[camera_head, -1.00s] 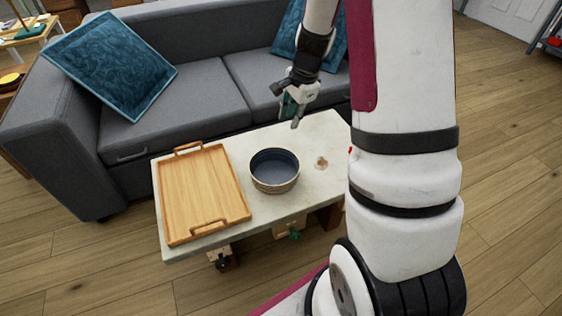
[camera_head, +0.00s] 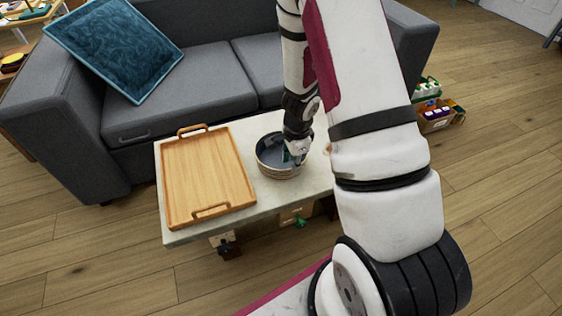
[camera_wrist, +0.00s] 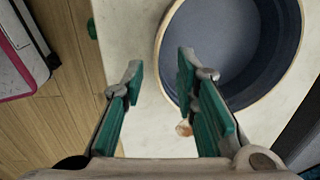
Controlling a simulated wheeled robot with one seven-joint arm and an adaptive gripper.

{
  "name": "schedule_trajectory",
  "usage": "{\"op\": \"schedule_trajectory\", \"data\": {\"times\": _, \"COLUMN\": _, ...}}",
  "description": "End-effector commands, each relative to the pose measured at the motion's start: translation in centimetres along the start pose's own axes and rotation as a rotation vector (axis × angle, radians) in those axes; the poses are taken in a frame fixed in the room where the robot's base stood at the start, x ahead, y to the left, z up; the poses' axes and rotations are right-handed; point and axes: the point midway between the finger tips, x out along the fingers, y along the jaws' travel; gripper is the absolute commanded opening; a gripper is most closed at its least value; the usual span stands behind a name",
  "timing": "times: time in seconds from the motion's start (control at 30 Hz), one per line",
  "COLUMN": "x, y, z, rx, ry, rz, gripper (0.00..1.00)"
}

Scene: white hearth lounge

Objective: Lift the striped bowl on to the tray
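The striped bowl (camera_head: 270,168), dark blue-grey inside with a tan banded outside, stands upright on the pale table, right of the wooden tray (camera_head: 208,172). The tray is empty and has a handle at each end. My gripper (camera_head: 296,153) is at the bowl's right side in the head view, partly hidden by my arm. In the wrist view my gripper (camera_wrist: 160,72) is open and empty. Its right fingertip overlaps the inside of the bowl (camera_wrist: 232,45), its left fingertip is outside, and the rim lies between them. I cannot tell how far the fingertips are above the rim.
The pale table (camera_head: 245,205) has a narrow clear strip between tray and bowl. A grey sofa (camera_head: 190,85) with a blue cushion (camera_head: 115,48) stands behind it. A cardboard box (camera_head: 437,118) with items sits on the floor at the right.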

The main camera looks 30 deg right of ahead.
Motion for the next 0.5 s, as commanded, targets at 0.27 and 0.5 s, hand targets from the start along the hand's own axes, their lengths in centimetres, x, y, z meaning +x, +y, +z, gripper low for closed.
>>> {"op": "schedule_trajectory", "data": {"times": 0.27, "x": 1.6, "y": 0.0, "z": 0.1, "rx": 0.002, "ry": -0.001, "rz": 0.001, "gripper": 0.27}}
{"op": "schedule_trajectory", "data": {"times": 0.5, "x": 4.8, "y": 0.0, "z": 0.2, "rx": 0.002, "ry": -0.001, "rz": 0.002, "gripper": 0.27}}
